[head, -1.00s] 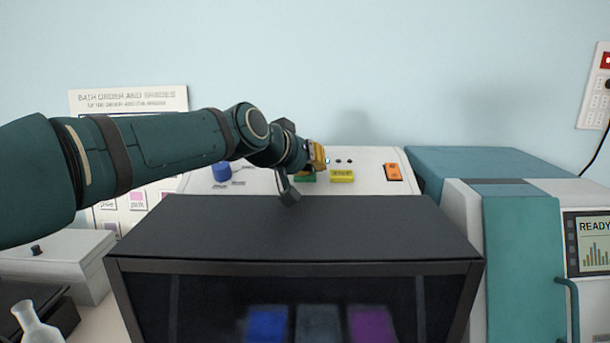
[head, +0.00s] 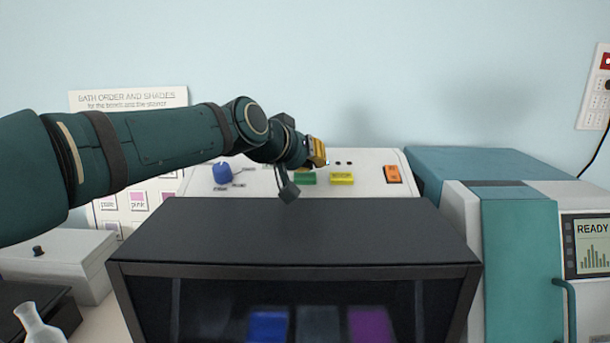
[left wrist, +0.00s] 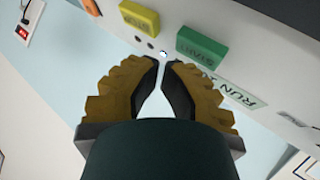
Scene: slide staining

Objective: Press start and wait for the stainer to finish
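The stainer's pale sloping control panel (head: 370,158) stands behind its dark hood (head: 300,225). On it are the green START button (head: 306,179), a yellow button (head: 342,179), an orange switch (head: 393,174) and a blue knob (head: 222,172). My left gripper (head: 319,152) is over the panel, just above and behind the green button in the picture. In the left wrist view its yellow-brown fingers (left wrist: 164,66) come together at the tips with nothing between them. The green button (left wrist: 202,48) is beyond the tips, to their right, apparently apart. A small light (left wrist: 163,54) glows beside it. My right gripper is not in view.
Blue, grey and purple baths (head: 318,325) show dimly through the hood's front window. A teal and white machine at the right has a screen (head: 592,245) reading READY. A wall poster (head: 130,102), a white box (head: 60,262) and a flask (head: 38,325) are at the left.

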